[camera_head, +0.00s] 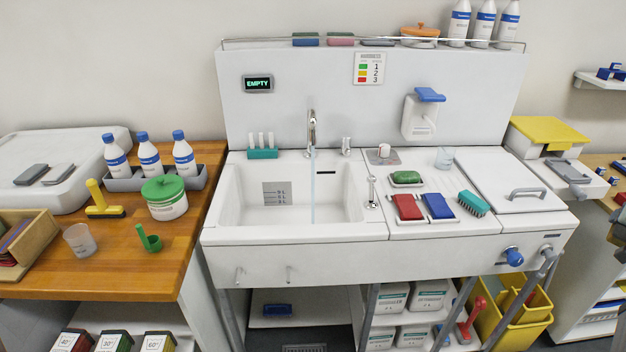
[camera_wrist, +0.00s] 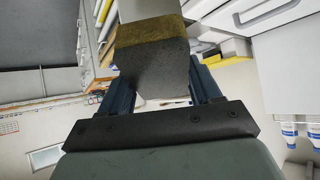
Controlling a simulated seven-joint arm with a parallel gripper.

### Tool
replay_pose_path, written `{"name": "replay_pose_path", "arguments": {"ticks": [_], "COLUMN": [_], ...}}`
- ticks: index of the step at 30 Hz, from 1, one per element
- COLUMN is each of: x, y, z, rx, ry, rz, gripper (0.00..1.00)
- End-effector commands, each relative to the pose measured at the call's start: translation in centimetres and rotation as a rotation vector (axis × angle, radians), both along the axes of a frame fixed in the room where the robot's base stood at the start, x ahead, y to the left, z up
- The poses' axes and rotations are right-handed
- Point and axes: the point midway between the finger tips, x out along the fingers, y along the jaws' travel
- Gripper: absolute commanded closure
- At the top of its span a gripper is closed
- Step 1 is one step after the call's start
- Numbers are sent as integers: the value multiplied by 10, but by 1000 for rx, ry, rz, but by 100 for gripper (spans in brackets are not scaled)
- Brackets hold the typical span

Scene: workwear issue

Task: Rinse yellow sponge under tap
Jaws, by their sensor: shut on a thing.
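My gripper (camera_wrist: 155,88) shows in the wrist view, its two dark fingers shut on a block. The block has dark grey faces and a dull yellow band (camera_wrist: 150,33); it looks like the yellow sponge, partly hidden by the fingers and the picture's top edge. I make out no yellow sponge elsewhere in the head view. The tap (camera_head: 311,127) stands behind the white sink (camera_head: 295,233). A thin stream of water (camera_head: 313,190) runs from it into the basin. The sponge is not under this stream.
A display (camera_head: 258,84) reads EMPTY. A red sponge (camera_head: 408,207), a blue sponge (camera_head: 438,207) and a teal brush (camera_head: 473,203) lie right of the basin. A green soap bar (camera_head: 406,177) lies behind them. The space above the basin is clear.

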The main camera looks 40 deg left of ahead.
Motion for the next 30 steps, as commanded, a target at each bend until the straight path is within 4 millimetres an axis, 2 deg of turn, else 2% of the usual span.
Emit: {"name": "replay_pose_path", "arguments": {"ticks": [14, 30], "x": [-7, 3], "y": [5, -2], "z": [0, 0], "rx": [0, 0], "ry": [0, 0], "rz": [0, 0], "gripper": [65, 65]}}
